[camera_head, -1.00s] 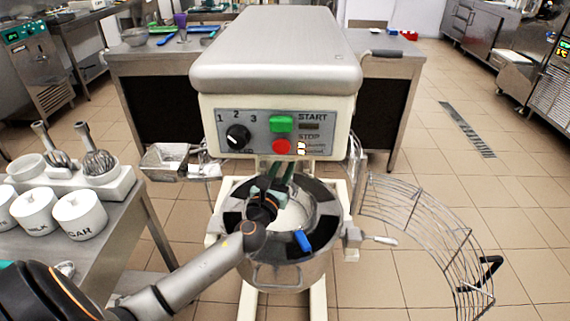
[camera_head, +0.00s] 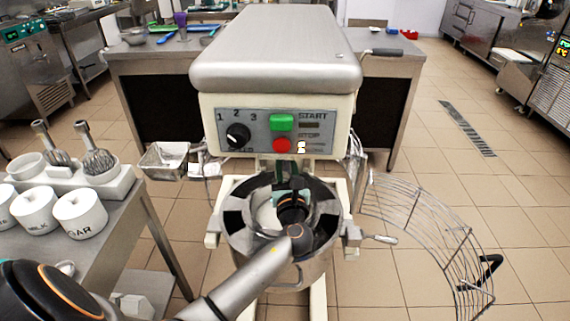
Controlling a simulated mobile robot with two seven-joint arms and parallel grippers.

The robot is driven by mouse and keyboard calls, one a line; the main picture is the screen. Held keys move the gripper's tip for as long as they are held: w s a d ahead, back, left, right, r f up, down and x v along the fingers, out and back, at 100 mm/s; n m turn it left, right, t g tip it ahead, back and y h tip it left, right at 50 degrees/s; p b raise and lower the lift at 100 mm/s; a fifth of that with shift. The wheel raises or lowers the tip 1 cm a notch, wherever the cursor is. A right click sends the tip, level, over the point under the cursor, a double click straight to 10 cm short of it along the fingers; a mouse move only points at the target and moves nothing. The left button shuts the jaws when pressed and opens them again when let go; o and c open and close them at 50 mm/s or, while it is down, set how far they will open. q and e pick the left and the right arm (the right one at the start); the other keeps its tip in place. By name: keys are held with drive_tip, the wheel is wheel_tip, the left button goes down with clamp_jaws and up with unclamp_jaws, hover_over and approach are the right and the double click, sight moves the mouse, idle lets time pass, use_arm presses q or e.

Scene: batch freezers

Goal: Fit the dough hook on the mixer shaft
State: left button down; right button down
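The mixer (camera_head: 275,70) stands in the middle, with its metal bowl (camera_head: 232,235) below the control panel. The mixer shaft is hidden behind my gripper and under the head. My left arm comes in from the lower left, and my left gripper (camera_head: 287,180) is over the bowl, just below the mixer head. Its fingers point away from me, and I cannot see whether they are open or shut. No dough hook can be made out; anything between the fingers is hidden. My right gripper is not in view.
The wire bowl guard (camera_head: 430,235) is swung out to the right. On the left table, a white holder (camera_head: 120,187) carries a whisk (camera_head: 98,158) and another attachment (camera_head: 55,150), near white canisters (camera_head: 80,217). A steel worktable (camera_head: 150,60) stands behind the mixer.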

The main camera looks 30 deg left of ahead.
use_arm(q)
drive_tip(key=shift+w+d+f+n+g+y+b, duration=0.15)
drive_tip(key=shift+n+g+y+b, duration=0.15)
drive_tip(key=shift+n+g+y, duration=0.3)
drive_tip(key=c, duration=1.1)
unclamp_jaws()
drive_tip(key=shift+r+y, duration=0.2)
drive_tip(key=shift+y, duration=0.1)
drive_tip(key=o, duration=0.3)
drive_tip(key=shift+o, duration=1.1)
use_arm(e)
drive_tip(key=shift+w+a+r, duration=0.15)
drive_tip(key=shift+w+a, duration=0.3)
use_arm(q)
drive_tip(key=shift+f, duration=0.1)
drive_tip(key=p+v, duration=0.3)
drive_tip(key=v, duration=0.9)
drive_tip(key=shift+s, duration=0.3)
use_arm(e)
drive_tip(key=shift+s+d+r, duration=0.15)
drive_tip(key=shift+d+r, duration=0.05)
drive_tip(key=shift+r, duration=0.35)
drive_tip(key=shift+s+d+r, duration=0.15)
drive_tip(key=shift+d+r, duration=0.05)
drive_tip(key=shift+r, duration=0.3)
use_arm(q)
drive_tip(key=shift+d, duration=0.1)
